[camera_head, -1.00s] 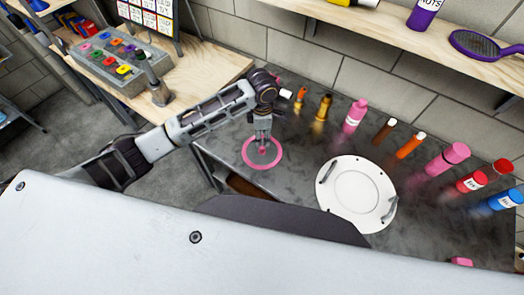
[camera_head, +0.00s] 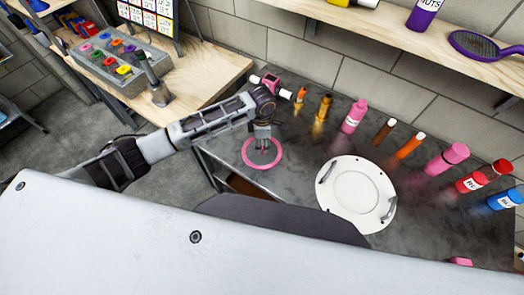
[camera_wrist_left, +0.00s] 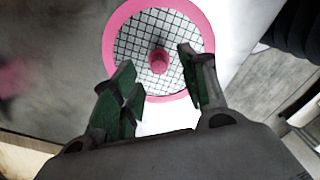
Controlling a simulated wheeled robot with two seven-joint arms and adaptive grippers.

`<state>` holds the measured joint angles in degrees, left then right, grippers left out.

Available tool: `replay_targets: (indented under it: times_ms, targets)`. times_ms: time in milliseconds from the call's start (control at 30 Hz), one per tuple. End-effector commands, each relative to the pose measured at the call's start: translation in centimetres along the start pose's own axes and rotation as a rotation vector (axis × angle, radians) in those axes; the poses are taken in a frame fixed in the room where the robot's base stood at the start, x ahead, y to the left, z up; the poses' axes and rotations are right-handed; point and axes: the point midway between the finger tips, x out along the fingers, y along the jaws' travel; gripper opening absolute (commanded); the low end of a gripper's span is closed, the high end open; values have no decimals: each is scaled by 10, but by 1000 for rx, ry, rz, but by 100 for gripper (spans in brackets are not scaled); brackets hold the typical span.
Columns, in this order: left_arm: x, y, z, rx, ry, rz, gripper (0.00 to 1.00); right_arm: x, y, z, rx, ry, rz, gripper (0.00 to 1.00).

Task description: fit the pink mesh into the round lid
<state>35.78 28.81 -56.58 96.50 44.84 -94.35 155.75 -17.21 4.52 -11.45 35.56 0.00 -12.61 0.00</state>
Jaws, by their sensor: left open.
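The pink mesh (camera_head: 247,160) is a pink ring with a dark grid and a central pink knob. It lies on the dark metal table, near its left front edge. In the left wrist view the mesh (camera_wrist_left: 118,27) sits just past my fingertips, its knob (camera_wrist_left: 159,61) between them. My left gripper (camera_head: 263,147) is open and points down over the mesh; the left wrist view shows its two green-padded fingers (camera_wrist_left: 160,80) spread apart. The round white lid (camera_head: 352,190), with two grey side handles, lies to the right of the mesh. My right gripper is not in view.
Several bottles, including a pink bottle (camera_head: 353,117) and a red one (camera_head: 472,182), stand along the back and right of the table (camera_head: 300,150). A wooden bench (camera_head: 205,70) with a grey tray of coloured pieces (camera_head: 100,62) is at left. A wooden shelf hangs above.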

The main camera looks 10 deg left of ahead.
Motion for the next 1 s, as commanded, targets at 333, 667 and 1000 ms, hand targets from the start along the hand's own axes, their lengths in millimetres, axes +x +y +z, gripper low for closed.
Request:
replay_targets:
  times_ms: [333,667,1000]
  targets:
    - [33,2,-1,0,1,0,44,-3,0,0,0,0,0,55]
    - [35,2,-1,1,0,0,44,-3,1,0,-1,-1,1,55]
    - [35,2,0,1,0,0,24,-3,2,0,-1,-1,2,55]
